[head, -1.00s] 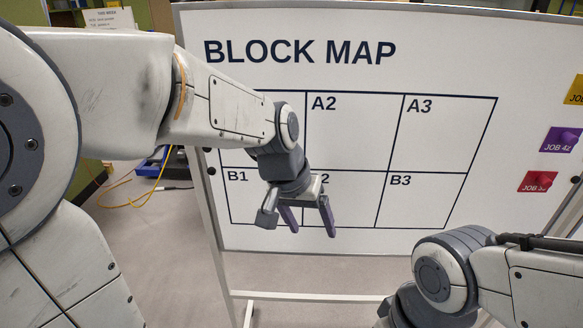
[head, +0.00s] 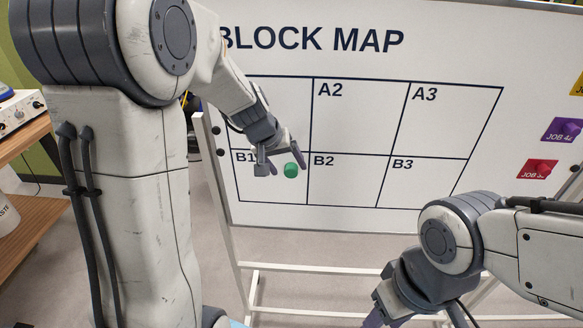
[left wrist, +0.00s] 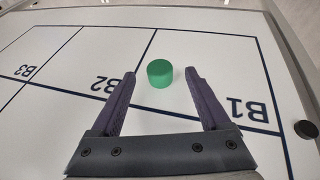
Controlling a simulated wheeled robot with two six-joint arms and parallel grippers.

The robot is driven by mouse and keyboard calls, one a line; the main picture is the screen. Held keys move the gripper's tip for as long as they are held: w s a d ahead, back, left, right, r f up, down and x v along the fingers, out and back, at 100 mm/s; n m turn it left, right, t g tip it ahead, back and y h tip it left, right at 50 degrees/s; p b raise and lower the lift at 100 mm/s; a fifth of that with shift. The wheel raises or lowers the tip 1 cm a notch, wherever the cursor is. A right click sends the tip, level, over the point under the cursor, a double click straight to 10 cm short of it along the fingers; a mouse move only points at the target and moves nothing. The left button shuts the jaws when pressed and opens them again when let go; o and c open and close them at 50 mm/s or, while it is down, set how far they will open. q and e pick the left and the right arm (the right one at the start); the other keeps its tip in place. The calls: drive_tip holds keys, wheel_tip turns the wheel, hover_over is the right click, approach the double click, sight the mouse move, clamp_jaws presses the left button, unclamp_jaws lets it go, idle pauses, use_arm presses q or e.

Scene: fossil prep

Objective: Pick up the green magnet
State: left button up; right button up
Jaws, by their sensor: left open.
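The green magnet (head: 291,170) is a short round piece on the whiteboard (head: 420,212). It sits in cell B1, close to the line with B2. My left gripper (head: 288,161) is open and empty in front of cell B1. In the left wrist view the green magnet (left wrist: 160,73) shows whole, centred at the level of the two purple fingertips (left wrist: 160,75), with a gap on each side. I cannot tell how far it is from the tips in depth. My right gripper (head: 376,318) is partly cut off at the bottom edge, its fingers mostly out of view.
A purple magnet (head: 572,128) and a red magnet (head: 545,168) sit on job cards at the board's right. Black round pieces (head: 219,153) are at the board's left edge. A wooden shelf (head: 22,150) with equipment stands at far left. The other grid cells are bare.

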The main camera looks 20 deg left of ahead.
use_arm(q)
drive_tip(key=shift+x, duration=1.1)
drive_tip(key=shift+r, duration=0.1)
clamp_jaws()
use_arm(e)
drive_tip(key=shift+r, duration=0.1)
